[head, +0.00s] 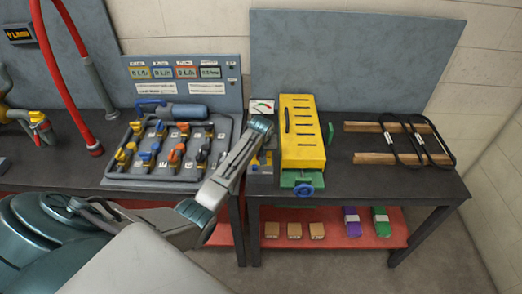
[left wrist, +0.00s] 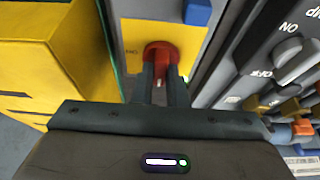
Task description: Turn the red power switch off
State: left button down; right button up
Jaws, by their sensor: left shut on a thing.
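The red power switch (left wrist: 160,50) shows in the left wrist view as a rounded red knob on a yellow plate (left wrist: 132,36) with lettering beside it. My left gripper (left wrist: 160,74) is shut on the red switch, with its two dark fingers close together at the knob. In the head view my left gripper (head: 262,126) reaches over the small grey box (head: 260,177) beside the yellow case. The switch is hidden there by the gripper. My right gripper is in neither view.
The yellow slotted case (head: 302,140) stands right beside the gripper, with a blue handwheel (head: 303,190) at its front. A grey valve board (head: 165,185) lies to the left. Two wooden bars (head: 375,158) with black belts lie to the right.

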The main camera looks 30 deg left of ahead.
pick_arm(q)
jog(key=shift+r, duration=0.1)
jog(key=c, duration=1.4)
grip_release()
jog(key=shift+c, duration=0.2)
jog(key=b+v, duration=0.3)
jog(key=v, duration=0.7)
jog(key=shift+r, duration=0.35)
jog(key=shift+s+d, duration=0.1)
jog(key=shift+s, duration=0.05)
